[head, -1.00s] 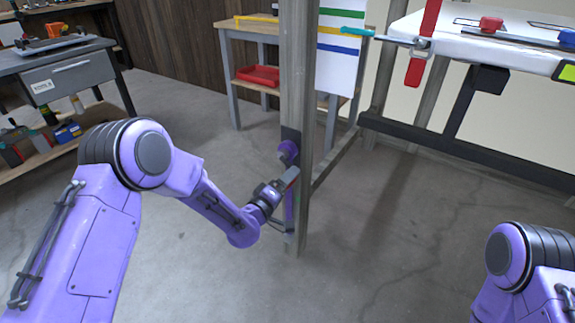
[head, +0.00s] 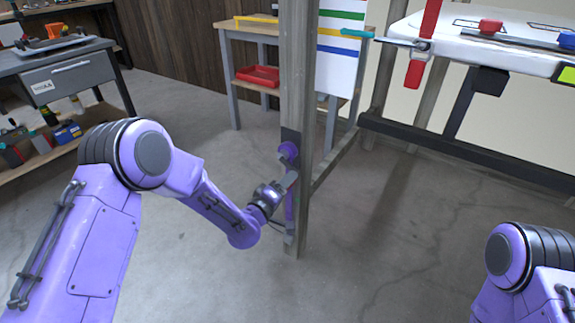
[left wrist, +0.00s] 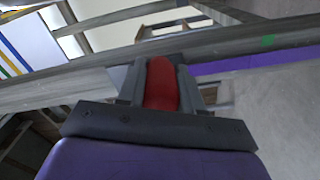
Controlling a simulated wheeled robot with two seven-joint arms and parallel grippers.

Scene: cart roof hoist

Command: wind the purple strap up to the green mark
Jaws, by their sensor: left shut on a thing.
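A grey wooden post (head: 297,80) stands in the middle of the head view. A purple winch drum (head: 288,150) is mounted on it, and the purple strap (head: 289,208) runs down the post below. My left gripper (head: 287,183) is at the post just below the drum. In the left wrist view my left gripper (left wrist: 162,88) is shut on a red handle (left wrist: 162,82). There the purple strap (left wrist: 255,62) runs along the post, beside a small green mark (left wrist: 267,41). The mark cannot be made out in the head view. My right gripper is out of frame.
A white cart roof (head: 490,45) on a wooden frame stands at the right, with a red clamp (head: 425,45) on its edge. A striped board (head: 340,60) and a wooden table (head: 250,50) are behind the post. A grey bench (head: 62,75) is at the left. Open floor surrounds the post.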

